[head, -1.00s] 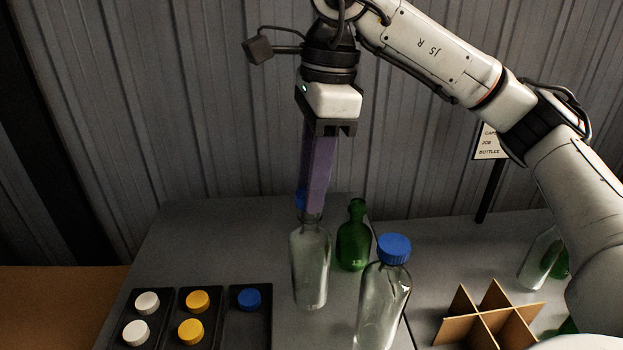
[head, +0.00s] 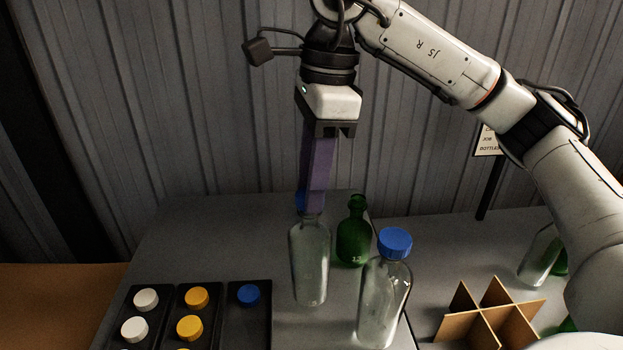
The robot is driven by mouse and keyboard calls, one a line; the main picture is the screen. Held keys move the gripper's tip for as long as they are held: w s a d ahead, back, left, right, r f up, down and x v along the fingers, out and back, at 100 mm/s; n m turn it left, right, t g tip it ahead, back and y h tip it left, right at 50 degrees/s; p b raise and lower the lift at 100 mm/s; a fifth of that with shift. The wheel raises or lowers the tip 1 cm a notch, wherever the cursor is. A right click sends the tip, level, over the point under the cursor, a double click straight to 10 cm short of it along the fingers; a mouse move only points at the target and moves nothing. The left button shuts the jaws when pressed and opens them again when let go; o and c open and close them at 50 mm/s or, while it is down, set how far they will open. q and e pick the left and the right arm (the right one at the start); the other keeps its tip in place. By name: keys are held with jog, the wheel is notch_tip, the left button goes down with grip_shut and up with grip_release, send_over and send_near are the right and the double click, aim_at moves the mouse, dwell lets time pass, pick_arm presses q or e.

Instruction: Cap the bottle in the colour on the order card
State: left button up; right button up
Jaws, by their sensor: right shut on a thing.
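My right gripper (head: 312,208) has its purple fingers pointing down at the neck of a clear glass bottle (head: 310,265). It is shut on a blue cap (head: 299,201), which shows only as a sliver beside the fingers. Whether the cap sits on the bottle's neck or just above it is hidden by the fingers. Another clear bottle (head: 382,300) in front to the right wears a blue cap (head: 395,243). A green bottle (head: 354,235) without a cap stands behind. The order card (head: 487,141) is partly covered by my right arm; its colour cannot be read. My left gripper is not in view.
Black trays at the front left hold white caps (head: 146,299), yellow caps (head: 196,298) and one blue cap (head: 248,294). A cardboard divider (head: 490,318) stands at the right. More bottles (head: 538,256) are partly behind my arm. The table's back left is clear.

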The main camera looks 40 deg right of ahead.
jog(key=shift+f, duration=0.2)
dwell(0.6)
jog(key=o, duration=1.6)
jog(key=shift+r, duration=0.1)
jog(key=shift+r+p, duration=2.4)
jog(key=shift+r, duration=0.55)
grip_shut()
